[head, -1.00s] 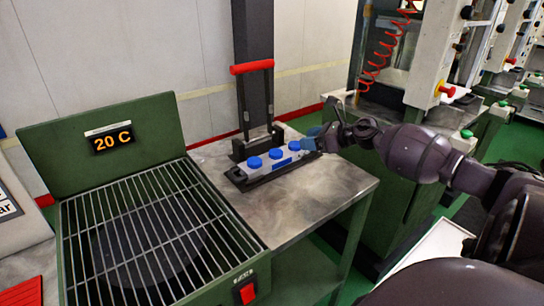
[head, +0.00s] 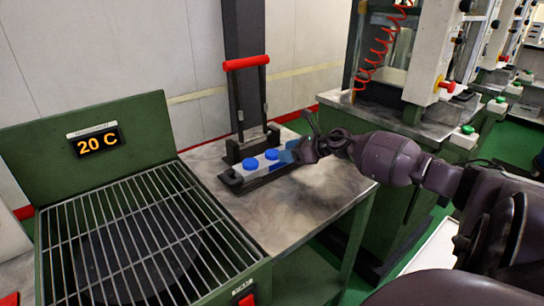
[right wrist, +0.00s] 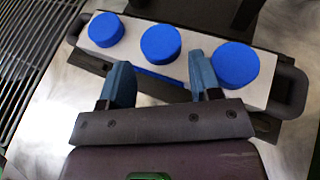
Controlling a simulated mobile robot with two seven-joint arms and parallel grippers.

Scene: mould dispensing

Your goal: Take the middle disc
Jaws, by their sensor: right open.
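Three blue discs sit in a row on a white block (right wrist: 262,93) in a dark holder. In the right wrist view these are the left disc (right wrist: 106,30), the middle disc (right wrist: 160,43) and the right disc (right wrist: 237,65). In the head view the left disc (head: 250,164) and middle disc (head: 271,154) show; my gripper hides the right one. My right gripper (right wrist: 160,76) is open and empty. Its blue fingertips lie either side of the middle disc's line, just short of it in the picture. It also shows in the head view (head: 288,151). My left gripper is out of view.
A red-handled press (head: 246,63) stands behind the holder on the metal table (head: 312,200). A green heater with a wire grill (head: 130,240) and a "20 C" display (head: 96,142) is at the left. The table front is clear.

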